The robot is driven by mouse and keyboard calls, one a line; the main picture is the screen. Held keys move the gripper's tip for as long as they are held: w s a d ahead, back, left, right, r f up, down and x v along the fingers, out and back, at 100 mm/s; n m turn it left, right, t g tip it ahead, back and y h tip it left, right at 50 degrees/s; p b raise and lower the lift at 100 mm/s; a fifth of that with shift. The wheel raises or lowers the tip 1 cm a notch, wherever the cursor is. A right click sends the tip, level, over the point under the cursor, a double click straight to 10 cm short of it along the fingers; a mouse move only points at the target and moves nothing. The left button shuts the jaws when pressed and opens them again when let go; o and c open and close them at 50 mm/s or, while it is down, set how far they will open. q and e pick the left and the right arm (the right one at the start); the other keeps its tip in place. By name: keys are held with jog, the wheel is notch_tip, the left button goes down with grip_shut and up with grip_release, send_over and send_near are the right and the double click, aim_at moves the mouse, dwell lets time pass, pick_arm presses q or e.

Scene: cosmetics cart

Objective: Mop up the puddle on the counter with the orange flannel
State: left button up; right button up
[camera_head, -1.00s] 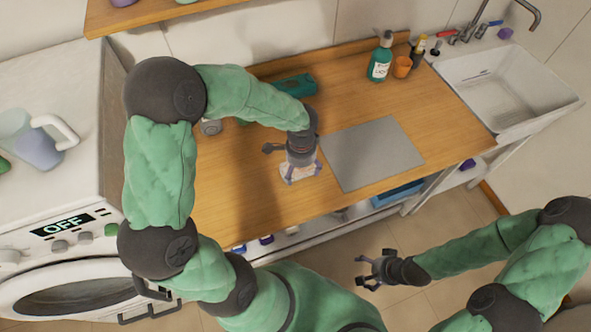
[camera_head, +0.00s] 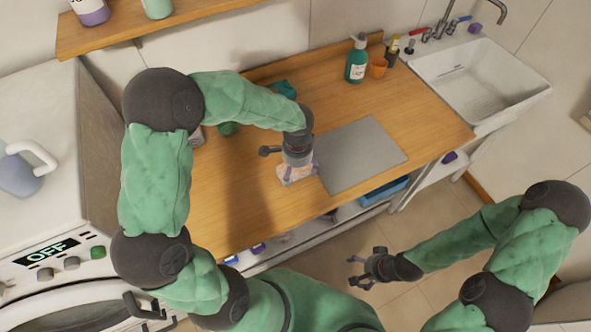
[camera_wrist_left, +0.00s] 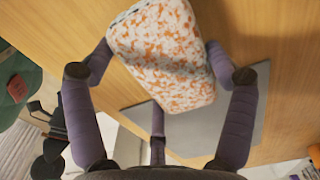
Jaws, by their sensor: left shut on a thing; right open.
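An orange-and-white speckled flannel (camera_wrist_left: 165,50) is between the fingers of my left gripper (camera_wrist_left: 158,72), which is shut on it. In the head view the flannel (camera_head: 290,176) shows under my left gripper (camera_head: 298,160), low over the wooden counter (camera_head: 235,190), just left of a flat grey sheet (camera_head: 362,154). I cannot tell whether the flannel touches the counter. I cannot make out a puddle on the wood; my left arm and its shadow cover part of the counter. My right gripper (camera_head: 366,270) is open and empty over the floor in front of the counter.
A teal pump bottle (camera_head: 356,62) and an orange cup (camera_head: 378,68) stand at the back, near the white sink (camera_head: 480,85). A teal item (camera_head: 284,89) lies behind my left arm. A washing machine (camera_head: 50,215) stands on the left.

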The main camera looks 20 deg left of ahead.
pick_arm(q)
jog(key=shift+r+p, duration=2.75)
jog(key=shift+r, duration=1.05)
